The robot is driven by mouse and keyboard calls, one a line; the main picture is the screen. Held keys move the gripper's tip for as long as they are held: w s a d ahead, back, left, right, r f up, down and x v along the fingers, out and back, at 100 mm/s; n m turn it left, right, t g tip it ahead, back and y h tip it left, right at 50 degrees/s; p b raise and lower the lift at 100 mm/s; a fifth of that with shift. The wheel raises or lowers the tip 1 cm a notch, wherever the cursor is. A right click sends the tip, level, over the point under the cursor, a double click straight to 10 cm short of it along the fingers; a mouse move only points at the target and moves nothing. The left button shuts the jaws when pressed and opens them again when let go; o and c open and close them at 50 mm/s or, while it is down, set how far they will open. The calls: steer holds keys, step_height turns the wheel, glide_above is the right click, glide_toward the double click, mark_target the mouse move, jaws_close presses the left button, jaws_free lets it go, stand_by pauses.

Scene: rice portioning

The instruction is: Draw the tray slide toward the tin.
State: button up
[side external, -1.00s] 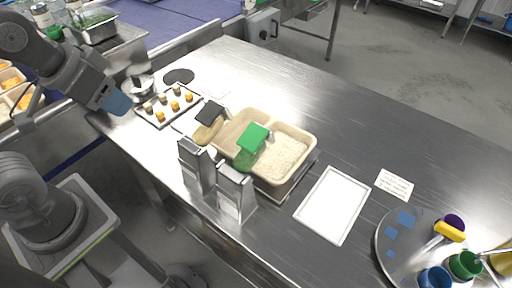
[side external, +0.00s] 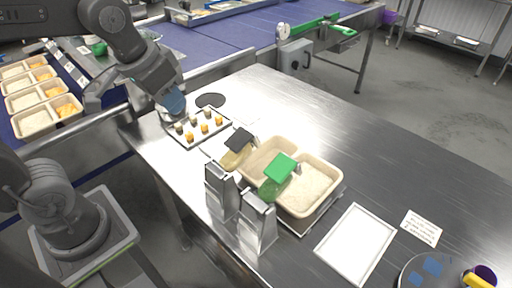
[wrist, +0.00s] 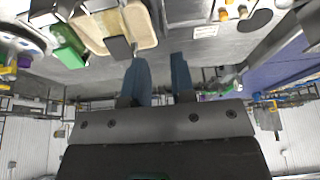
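A small flat tray (side external: 183,142) with rows of yellow and dark pieces lies at the left end of the steel table. I cannot tell for sure which part is the tray slide or which is the tin. My gripper (side external: 174,108) is low at the small tray's far left edge. In the wrist view my gripper (wrist: 160,62) has its two blue fingers apart with nothing between them.
A green scoop (side external: 281,166) and a black scoop (side external: 239,139) rest at the tubs. Two upright metal holders (side external: 258,222) stand in front. A white-faced panel (side external: 356,243) and a card (side external: 421,228) lie at the right. A black disc (side external: 211,100) lies behind the small tray. The table's back right is clear.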

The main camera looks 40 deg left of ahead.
steer(key=w+d+f+g, duration=0.15)
steer(key=w+f, duration=0.25)
steer(key=w, duration=0.5)
steer(key=w+f+g, duration=0.3)
steer(key=w+f, duration=0.1)
steer(key=w, duration=0.5)
step_height(320, 180, down, 13)
steer(key=shift+a+r, duration=0.15)
steer(key=shift+c, duration=0.2)
jaws_close()
